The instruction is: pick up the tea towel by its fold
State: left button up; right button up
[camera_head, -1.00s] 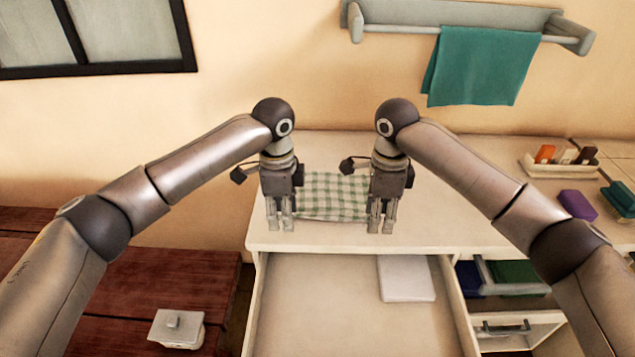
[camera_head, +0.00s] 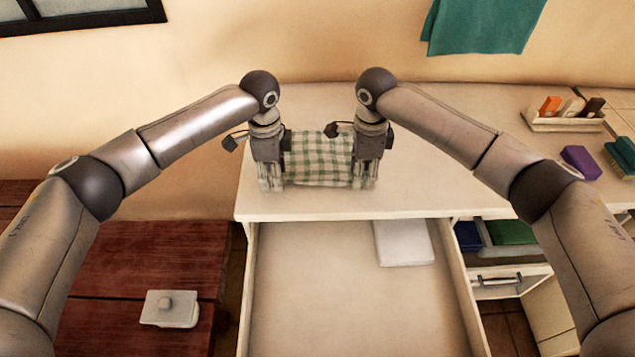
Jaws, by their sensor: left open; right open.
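The tea towel (camera_head: 321,160), green and white checked, lies folded on the white counter (camera_head: 430,190) above the open drawer. My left gripper (camera_head: 271,187) points down at the towel's left edge and is open. My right gripper (camera_head: 363,184) points down at the towel's right edge and is open. The grippers hide the towel's two side edges, so I cannot tell whether the fingers touch the cloth.
The open drawer (camera_head: 310,300) below holds a folded white cloth (camera_head: 404,243). A tray of small items (camera_head: 566,122), a purple block (camera_head: 580,162) and a teal block (camera_head: 622,152) are at the right. A teal towel (camera_head: 485,25) hangs behind. A lidded box (camera_head: 170,309) stands lower left.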

pick_arm(q)
jog(key=shift+f, duration=0.2)
pick_arm(e)
jog(key=shift+f, duration=0.2)
pick_arm(q)
jog(key=shift+s, duration=0.1)
pick_arm(e)
jog(key=shift+s, duration=0.1)
pick_arm(q)
jog(key=shift+f+b, duration=0.45)
pick_arm(e)
jog(key=shift+f, duration=0.45)
pick_arm(q)
jog(key=shift+f+b, duration=0.3)
jog(key=shift+b, duration=0.05)
pick_arm(e)
jog(key=shift+f, duration=0.3)
jog(key=shift+f, duration=0.2)
pick_arm(q)
grip_shut()
pick_arm(e)
jog(key=shift+f, duration=0.15)
grip_shut()
